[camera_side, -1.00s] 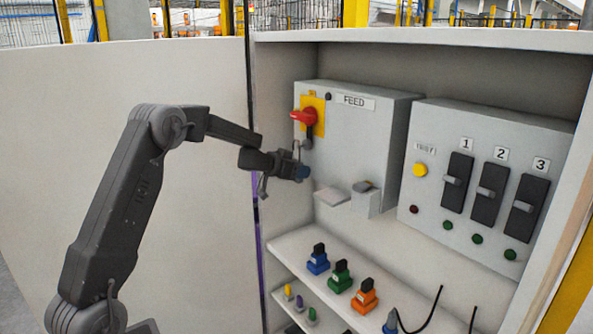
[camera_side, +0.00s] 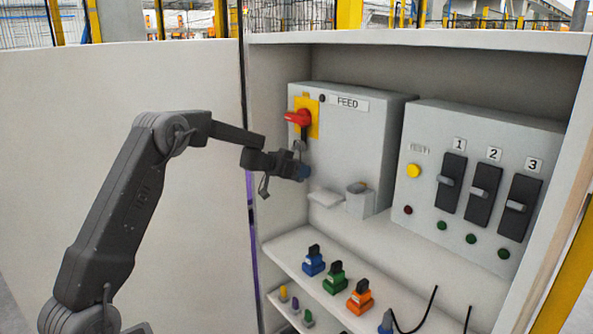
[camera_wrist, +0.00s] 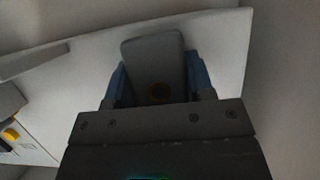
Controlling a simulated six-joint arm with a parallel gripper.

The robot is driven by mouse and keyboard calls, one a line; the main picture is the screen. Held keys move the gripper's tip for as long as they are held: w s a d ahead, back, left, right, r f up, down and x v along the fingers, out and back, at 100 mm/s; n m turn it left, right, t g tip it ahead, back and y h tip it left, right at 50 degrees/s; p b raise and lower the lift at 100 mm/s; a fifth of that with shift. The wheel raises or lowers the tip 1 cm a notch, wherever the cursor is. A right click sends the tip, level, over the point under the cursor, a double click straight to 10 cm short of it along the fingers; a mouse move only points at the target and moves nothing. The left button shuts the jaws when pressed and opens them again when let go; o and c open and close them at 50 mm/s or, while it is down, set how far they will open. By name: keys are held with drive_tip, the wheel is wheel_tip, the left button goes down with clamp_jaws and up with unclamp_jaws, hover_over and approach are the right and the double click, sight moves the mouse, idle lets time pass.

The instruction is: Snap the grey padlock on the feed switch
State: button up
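The feed switch has a red handle (camera_side: 297,118) on a yellow plate (camera_side: 313,126), on the front of the grey FEED box (camera_side: 350,140). A small dark grey part (camera_side: 300,144) hangs just below the handle; its detail is too small to tell. My gripper (camera_side: 302,172) is just below that part, in front of the box. In the wrist view, its blue fingertips (camera_wrist: 160,82) lie against both sides of the grey padlock (camera_wrist: 152,60), with a round brass spot facing the camera. The padlock's shackle is hidden.
A pale ledge (camera_side: 325,198) and a small grey box (camera_side: 359,203) stand below and right of my gripper. A breaker panel (camera_side: 475,190) is further right.

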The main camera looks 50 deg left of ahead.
drive_tip(key=o, duration=0.5)
drive_tip(key=shift+s, duration=0.1)
drive_tip(key=v, duration=1.3)
drive_tip(key=shift+s+r, duration=0.2)
drive_tip(key=shift+s, duration=0.1)
